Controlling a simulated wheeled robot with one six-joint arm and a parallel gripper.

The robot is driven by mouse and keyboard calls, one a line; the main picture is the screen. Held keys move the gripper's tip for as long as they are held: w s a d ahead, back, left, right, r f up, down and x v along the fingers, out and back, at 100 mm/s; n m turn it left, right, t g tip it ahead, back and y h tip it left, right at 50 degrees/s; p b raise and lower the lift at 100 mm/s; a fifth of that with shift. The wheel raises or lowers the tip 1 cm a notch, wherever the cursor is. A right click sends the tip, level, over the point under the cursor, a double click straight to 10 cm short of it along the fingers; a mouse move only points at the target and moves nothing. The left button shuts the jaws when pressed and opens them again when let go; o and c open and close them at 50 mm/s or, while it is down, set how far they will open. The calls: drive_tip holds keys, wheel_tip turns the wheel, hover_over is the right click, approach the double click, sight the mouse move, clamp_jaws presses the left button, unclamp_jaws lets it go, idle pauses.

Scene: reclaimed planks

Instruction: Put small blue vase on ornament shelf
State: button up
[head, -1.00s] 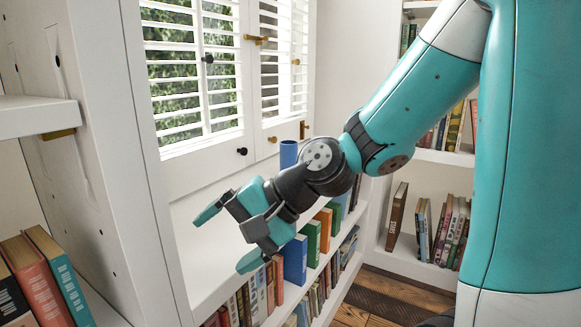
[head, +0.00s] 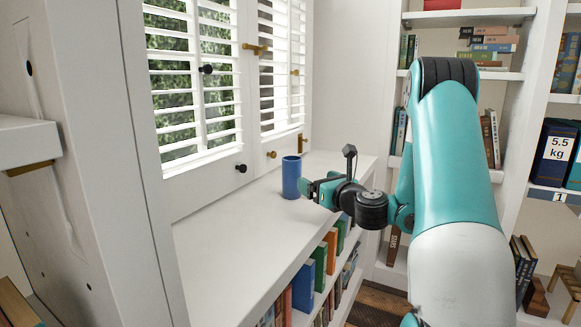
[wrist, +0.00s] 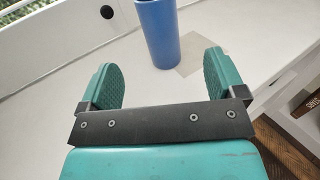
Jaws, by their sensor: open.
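The small blue vase (head: 291,178) stands upright on the white shelf top (head: 228,245) below the shuttered window in the head view. It also shows in the wrist view (wrist: 158,32), its top cut off by the frame edge. My gripper (head: 306,188) is just right of the vase in the head view. In the wrist view its two teal fingers (wrist: 163,78) are spread apart, with the vase ahead between their lines and the space between them empty. A flat greyish square patch lies by the vase's base in the wrist view.
Books (head: 305,285) fill the shelf under the white top. White shutters (head: 190,75) with small knobs stand behind it. A tall bookcase (head: 480,75) stands at the back right. A white shelf board (head: 28,142) juts in at the left. The top's near part is clear.

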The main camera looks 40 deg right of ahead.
sight(297, 172)
drive_tip(key=w+p, duration=0.4)
drive_tip(key=shift+w+d+r+p, duration=0.3)
drive_tip(key=shift+d+p, duration=0.1)
drive_tip(key=shift+w+d+f+p, duration=0.1)
drive_tip(key=shift+w+f+p, duration=0.15)
drive_tip(key=shift+w+p, duration=0.35)
drive_tip(key=shift+w+r+p, duration=0.1)
drive_tip(key=shift+w+p, duration=0.4)
drive_tip(key=shift+p, duration=0.4)
drive_tip(key=w, duration=0.2)
drive_tip(key=w+d+f, duration=0.1)
drive_tip(key=w, duration=0.1)
drive_tip(key=shift+p, duration=0.4)
drive_tip(key=shift+c, duration=0.2)
drive_tip(key=shift+r, duration=0.1)
drive_tip(key=c, duration=1.1)
drive_tip(key=shift+c, duration=0.2)
